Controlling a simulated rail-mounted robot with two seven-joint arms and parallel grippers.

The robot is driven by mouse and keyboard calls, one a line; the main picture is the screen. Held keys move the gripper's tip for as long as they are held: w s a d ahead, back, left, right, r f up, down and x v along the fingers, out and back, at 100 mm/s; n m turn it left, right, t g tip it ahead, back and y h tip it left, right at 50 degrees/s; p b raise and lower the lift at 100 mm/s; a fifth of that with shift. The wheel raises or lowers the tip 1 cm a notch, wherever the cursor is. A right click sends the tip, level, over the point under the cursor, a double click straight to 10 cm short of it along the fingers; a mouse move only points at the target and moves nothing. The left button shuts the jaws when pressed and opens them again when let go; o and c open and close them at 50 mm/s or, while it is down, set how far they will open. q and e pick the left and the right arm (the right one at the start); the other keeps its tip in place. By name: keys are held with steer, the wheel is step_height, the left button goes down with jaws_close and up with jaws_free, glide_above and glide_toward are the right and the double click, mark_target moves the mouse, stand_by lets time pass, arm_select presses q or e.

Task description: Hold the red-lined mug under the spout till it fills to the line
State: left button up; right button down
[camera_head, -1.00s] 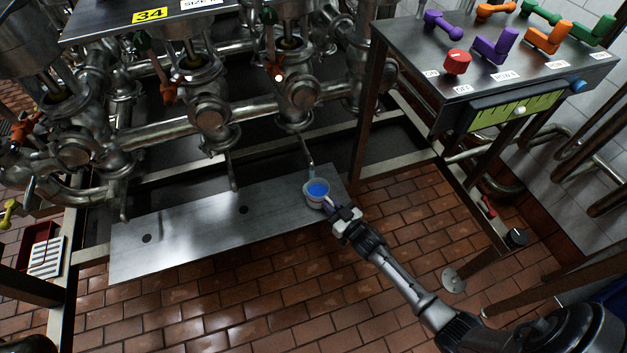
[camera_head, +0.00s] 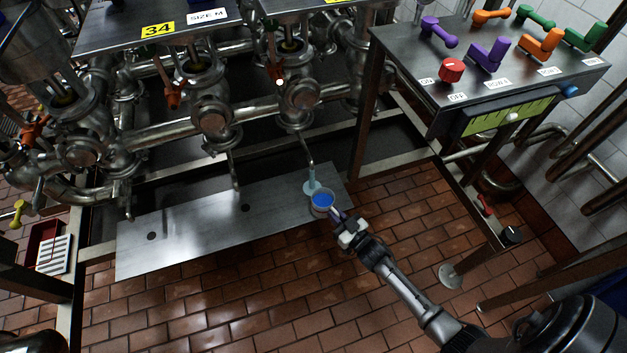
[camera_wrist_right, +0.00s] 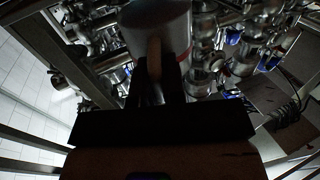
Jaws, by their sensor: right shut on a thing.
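The mug (camera_head: 322,208) is pale and holds blue liquid; its red line is not clear in the head view. My right gripper (camera_head: 342,220) is shut on its handle side, reaching from the lower right. The mug also shows close up in the right wrist view (camera_wrist_right: 155,25), with its inside hidden. The spout (camera_head: 309,148) is a thin metal pipe above and slightly left of the mug. A light blue stream (camera_head: 311,176) falls from it behind the mug's far left rim, with a pale splash on the plate. My left gripper is not in view.
A flat metal plate (camera_head: 185,235) with dark holes lies under the pipes. Metal valves and pipes (camera_head: 212,118) fill the back. A panel (camera_head: 400,60) with coloured handles and a red knob (camera_head: 451,69) stands at right. Tiled floor is open in front.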

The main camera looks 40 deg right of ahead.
mark_target(328, 208)
steer(key=shift+s+a+r+p, duration=0.25)
steer(key=shift+s+r+p, duration=0.25)
steer(key=shift+s+p, duration=0.2)
steer(key=shift+s+a+r+p, duration=0.2)
steer(key=shift+s+r+p, duration=0.3)
steer(key=shift+s+p, duration=0.15)
steer(key=shift+s+a+r+p, duration=0.1)
steer(key=shift+s+r+p, duration=0.1)
steer(key=shift+s, duration=0.15)
steer(key=shift+s+a+r+p, duration=0.1)
steer(key=shift+s+p, duration=0.1)
steer(key=shift+s, duration=0.1)
